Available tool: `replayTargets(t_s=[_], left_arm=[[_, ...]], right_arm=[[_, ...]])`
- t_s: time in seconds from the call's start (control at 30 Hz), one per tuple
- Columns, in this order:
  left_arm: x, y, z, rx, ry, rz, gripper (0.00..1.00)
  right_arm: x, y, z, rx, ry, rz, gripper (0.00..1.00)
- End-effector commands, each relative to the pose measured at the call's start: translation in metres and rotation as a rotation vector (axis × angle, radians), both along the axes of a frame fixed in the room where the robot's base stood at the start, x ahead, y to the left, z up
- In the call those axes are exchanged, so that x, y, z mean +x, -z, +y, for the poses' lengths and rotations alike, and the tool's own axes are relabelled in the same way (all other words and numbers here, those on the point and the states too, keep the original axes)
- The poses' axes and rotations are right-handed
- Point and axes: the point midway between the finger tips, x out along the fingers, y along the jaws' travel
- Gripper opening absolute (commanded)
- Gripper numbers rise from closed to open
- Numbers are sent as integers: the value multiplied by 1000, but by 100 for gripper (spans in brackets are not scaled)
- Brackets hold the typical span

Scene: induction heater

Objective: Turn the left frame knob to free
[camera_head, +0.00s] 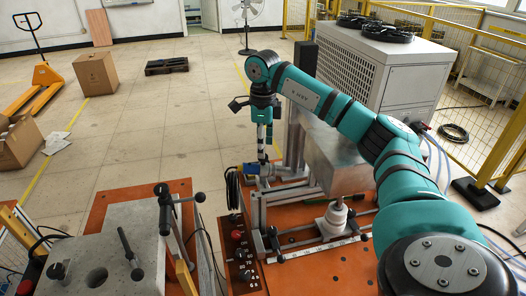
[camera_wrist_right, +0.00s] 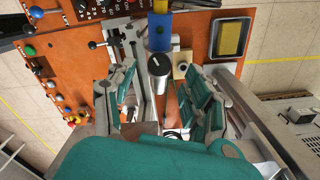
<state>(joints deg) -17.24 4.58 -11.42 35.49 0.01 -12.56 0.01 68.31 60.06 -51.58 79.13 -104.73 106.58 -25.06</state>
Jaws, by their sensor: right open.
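A metal frame (camera_head: 257,215) stands on the orange table, with a blue block (camera_head: 252,169) at its far end. My right gripper (camera_head: 265,128) points down above that end. In the right wrist view the gripper (camera_wrist_right: 162,92) is open, its teal-padded fingers apart. A silver cylinder (camera_wrist_right: 158,66) shows between the fingers beside the blue block (camera_wrist_right: 160,32); I cannot tell whether they touch it. A dark-ended lever (camera_head: 275,243) sits at the frame's near left. Which part is the left frame knob is unclear. My left gripper is not in view.
A control panel (camera_head: 239,252) with knobs lies left of the frame. A metal box (camera_head: 335,160) stands to its right, near my right arm. A grey block with handles (camera_head: 105,258) stands at lower left. A large white unit (camera_head: 385,75) stands behind.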

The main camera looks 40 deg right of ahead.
Motion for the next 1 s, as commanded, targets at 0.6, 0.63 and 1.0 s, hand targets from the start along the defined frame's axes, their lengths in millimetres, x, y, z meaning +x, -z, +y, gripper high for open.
replayTargets(t_s=[0.6,0.63,1.0], left_arm=[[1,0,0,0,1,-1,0],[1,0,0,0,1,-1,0],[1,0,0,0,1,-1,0]], right_arm=[[0,-88,0,0,0,-2,52],[0,-89,0,1,0,-1,52],[0,-88,0,1,0,-1,52]])
